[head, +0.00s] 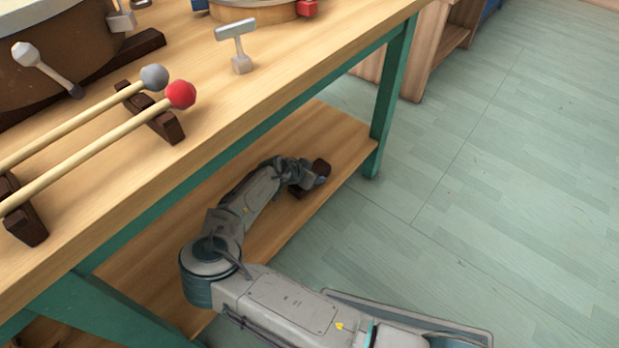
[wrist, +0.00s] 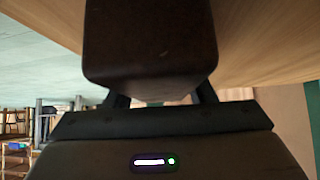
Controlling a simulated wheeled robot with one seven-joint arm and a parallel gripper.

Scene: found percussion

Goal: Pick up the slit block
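The slit block is most likely the dark brown block (head: 321,167) at the end of my arm, over the lower shelf of the bench. In the wrist view the dark block (wrist: 150,45) is large and close, and runs out of the top edge. No slit shows on the side I see. My gripper (head: 304,180) is at the block, low by the shelf. In the wrist view its two dark fingers run up behind the block, one toward each side. Their tips are hidden, so I cannot tell whether they press on it.
The wooden lower shelf (head: 335,128) lies under my forearm, with the bench top (head: 285,55) above it. A green leg (head: 392,95) stands just right of my gripper. Two mallets, one with a red head (head: 180,94), rest on the top. The floor (head: 500,180) at right is clear.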

